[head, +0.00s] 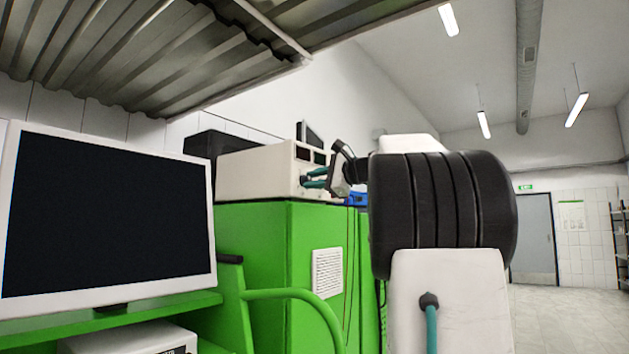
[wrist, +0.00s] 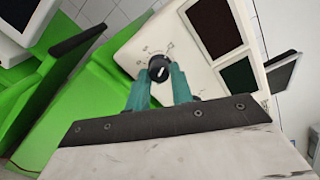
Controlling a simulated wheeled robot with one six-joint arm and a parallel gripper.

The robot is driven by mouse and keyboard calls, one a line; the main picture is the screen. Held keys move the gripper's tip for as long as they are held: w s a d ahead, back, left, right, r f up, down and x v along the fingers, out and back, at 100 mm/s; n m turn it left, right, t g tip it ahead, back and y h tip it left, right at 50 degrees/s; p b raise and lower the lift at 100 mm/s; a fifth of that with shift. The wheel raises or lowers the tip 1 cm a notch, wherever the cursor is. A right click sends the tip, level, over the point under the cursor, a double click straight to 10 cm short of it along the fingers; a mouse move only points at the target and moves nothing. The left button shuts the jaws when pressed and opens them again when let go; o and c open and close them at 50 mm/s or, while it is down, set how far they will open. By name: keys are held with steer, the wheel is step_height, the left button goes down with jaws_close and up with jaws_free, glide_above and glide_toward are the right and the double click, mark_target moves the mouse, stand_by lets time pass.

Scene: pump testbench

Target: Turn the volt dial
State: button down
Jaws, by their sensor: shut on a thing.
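The volt dial (wrist: 158,68) is a round black knob with a white mark, on the cream front panel of a power supply (wrist: 150,35). Printed marks surround it. In the wrist view, my gripper (wrist: 158,76) has its two teal fingers on either side of the dial, shut on it. In the head view, the power supply (head: 255,172) stands on top of a green cabinet. My gripper (head: 318,178) reaches its front panel there, and the dial itself is hidden behind the fingers.
Two dark display windows (wrist: 215,27) sit beside the dial on the panel. A blue device (head: 356,199) with hanging cables is near the cabinet top's edge. A monitor (head: 105,215) stands at left, and a green curved rail (head: 300,300) is in front of the cabinet (head: 262,250).

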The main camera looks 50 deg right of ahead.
steer(key=shift+f, duration=0.1)
stand_by(0.4)
steer(key=c, duration=1.2)
jaws_free()
steer(key=shift+c, duration=0.2)
steer(key=s, duration=0.7)
steer(key=shift+s+d+r, duration=0.3)
steer(key=shift+s+d, duration=0.1)
